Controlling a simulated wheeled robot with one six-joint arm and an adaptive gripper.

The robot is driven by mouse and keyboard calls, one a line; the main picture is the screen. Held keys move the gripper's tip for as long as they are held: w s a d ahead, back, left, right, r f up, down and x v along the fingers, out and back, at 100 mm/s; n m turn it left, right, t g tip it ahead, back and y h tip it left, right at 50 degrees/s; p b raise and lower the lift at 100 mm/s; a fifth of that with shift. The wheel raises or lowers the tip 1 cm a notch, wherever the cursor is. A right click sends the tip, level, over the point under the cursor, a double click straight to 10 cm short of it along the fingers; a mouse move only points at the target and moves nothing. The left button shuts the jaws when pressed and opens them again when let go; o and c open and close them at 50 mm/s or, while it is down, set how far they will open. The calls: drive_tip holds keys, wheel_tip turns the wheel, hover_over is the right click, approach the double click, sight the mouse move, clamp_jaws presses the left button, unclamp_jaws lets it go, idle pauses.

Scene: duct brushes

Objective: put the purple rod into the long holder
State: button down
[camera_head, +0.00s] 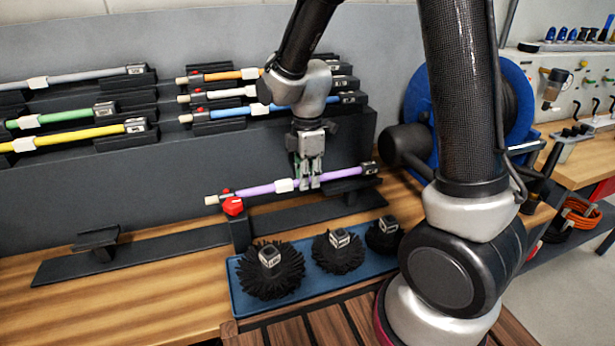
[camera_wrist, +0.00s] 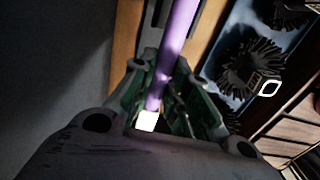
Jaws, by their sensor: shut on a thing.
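The purple rod (camera_head: 256,189) has a pale tip at its left end, a white band near its middle and a dark block at its right end. My gripper (camera_head: 309,185) is shut on it just right of the white band. The wrist view also shows the purple rod (camera_wrist: 178,40) between the fingers (camera_wrist: 165,110). The long holder (camera_head: 195,238) is a dark rail on the bench with a left cradle, a middle post and a right cradle. The rod lies over the middle post and right cradle; I cannot tell whether it touches them. A red knob (camera_head: 233,206) shows under its left part.
A blue tray (camera_head: 325,283) with black round brushes lies in front of the holder. Wall racks behind hold several coloured rods, such as the yellow rod (camera_head: 75,136) and the blue rod (camera_head: 245,111). A blue reel (camera_head: 522,105) stands at right. The bench front left is clear.

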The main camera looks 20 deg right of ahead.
drive_tip(key=shift+f, duration=0.15)
drive_tip(key=shift+f, duration=0.85)
drive_tip(key=c, duration=1.3)
unclamp_jaws()
